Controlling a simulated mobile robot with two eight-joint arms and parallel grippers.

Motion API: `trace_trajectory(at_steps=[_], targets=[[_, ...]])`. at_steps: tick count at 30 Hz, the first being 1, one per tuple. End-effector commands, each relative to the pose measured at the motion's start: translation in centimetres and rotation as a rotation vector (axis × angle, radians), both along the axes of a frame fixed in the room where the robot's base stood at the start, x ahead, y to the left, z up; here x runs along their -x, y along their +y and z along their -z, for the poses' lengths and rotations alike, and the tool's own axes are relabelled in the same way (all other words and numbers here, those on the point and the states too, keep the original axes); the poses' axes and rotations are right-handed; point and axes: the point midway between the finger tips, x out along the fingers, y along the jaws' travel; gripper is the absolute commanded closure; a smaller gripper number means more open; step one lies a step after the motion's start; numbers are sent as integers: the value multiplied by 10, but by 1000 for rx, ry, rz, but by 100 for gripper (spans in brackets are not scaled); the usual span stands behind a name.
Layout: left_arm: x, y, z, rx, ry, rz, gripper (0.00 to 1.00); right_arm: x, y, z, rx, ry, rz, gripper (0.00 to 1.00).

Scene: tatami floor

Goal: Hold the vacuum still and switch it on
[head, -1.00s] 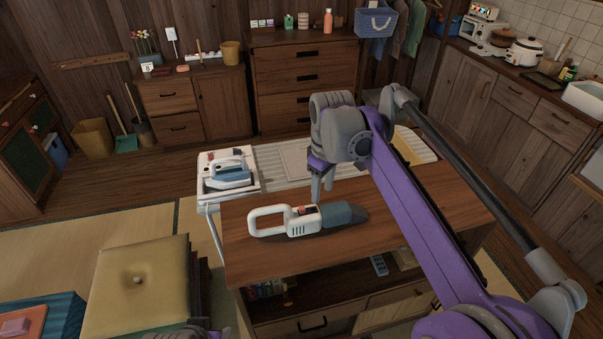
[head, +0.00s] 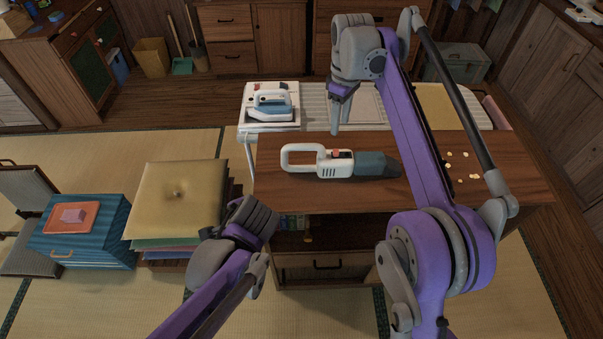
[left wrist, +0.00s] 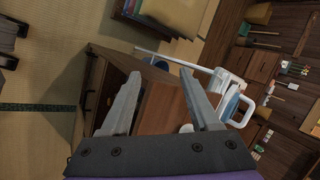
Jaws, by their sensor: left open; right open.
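The handheld vacuum (head: 338,165) lies on its side on the wooden counter (head: 285,189), with its white loop handle to the left and dark nozzle to the right. A red switch (head: 342,154) shows on its upper edge. My right gripper (head: 336,127) points down just behind the vacuum's body, open and empty, apart from it as far as I can tell. My left gripper (head: 240,228) is in front and left of the counter, away from the vacuum. In the left wrist view its two fingers (left wrist: 163,108) stand apart with nothing held between them.
A white and blue iron (head: 270,103) sits on the ironing board (head: 312,98) behind the counter. Small yellow pieces (head: 462,167) lie on the counter's right part. Stacked cushions (head: 178,195) and a blue chest (head: 85,240) stand left.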

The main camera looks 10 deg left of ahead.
Motion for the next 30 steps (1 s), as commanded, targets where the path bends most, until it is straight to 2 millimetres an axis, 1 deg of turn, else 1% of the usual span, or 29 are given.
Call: trace_trajectory(at_steps=[1,5,8,11,15,19,24,27,30], targets=[[-15,-3,1,-83,20,70,38,0,0,0,0,0,0,50],[-46,-7,2,-314,75,234,38,0,0,0,0,0,0,50],[-69,-15,2,-494,120,350,38,0,0,0,0,0,0,50],[-90,-27,2,-675,166,452,38,0,0,0,0,0,0,50],[-115,-50,3,-932,234,569,38,0,0,0,0,0,0,50],[-131,-76,4,-1163,296,647,38,0,0,0,0,0,0,50],[-140,-107,6,-1404,366,699,38,0,0,0,0,0,0,50],[-142,-120,8,-1495,392,713,38,0,0,0,0,0,0,50],[-143,-128,8,-1548,406,718,38,0,0,0,0,0,0,50]])
